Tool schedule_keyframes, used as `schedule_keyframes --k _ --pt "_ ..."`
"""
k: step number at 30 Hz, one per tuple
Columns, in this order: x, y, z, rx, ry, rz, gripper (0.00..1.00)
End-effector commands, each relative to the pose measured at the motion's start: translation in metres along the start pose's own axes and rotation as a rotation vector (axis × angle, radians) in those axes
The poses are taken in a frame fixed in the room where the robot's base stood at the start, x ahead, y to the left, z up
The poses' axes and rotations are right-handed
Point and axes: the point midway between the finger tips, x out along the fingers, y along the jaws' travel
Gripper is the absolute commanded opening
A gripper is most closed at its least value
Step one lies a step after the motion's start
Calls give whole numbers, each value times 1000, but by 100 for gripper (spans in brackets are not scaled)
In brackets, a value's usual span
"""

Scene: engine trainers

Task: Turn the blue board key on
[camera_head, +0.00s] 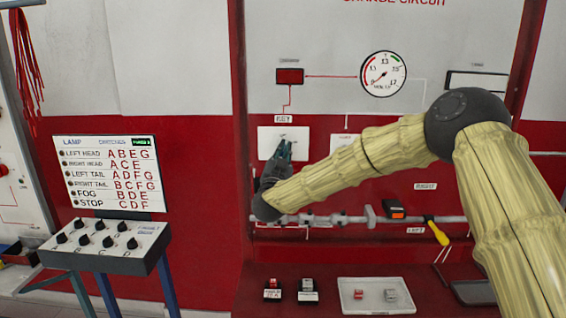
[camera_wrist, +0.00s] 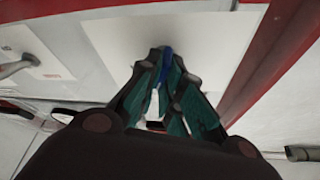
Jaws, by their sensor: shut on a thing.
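The blue board key (camera_wrist: 167,58) shows as a small blue piece between my fingertips in the wrist view, in front of a white plate (camera_wrist: 115,42) on the board. My gripper (camera_wrist: 165,65) is shut on the key, and its teal finger pads hide most of it. In the head view my gripper (camera_head: 283,152) reaches up to the lower middle of the white plate (camera_head: 296,134). The key itself cannot be made out there, and its turn angle cannot be told.
A round gauge (camera_head: 383,74) and a red display box (camera_head: 290,76) are above. A rail (camera_head: 345,219) with a yellow-handled tool (camera_head: 437,232) runs below. A white tray (camera_head: 378,308) is on the red shelf. A switch box (camera_head: 107,245) stands at left.

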Motion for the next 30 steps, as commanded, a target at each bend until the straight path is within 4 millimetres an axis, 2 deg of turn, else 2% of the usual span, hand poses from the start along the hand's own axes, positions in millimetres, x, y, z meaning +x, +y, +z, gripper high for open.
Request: schedule_keyframes --k 15,30 --pt "1 3 0 427 6 176 0" --pt "2 4 -2 621 6 256 0"
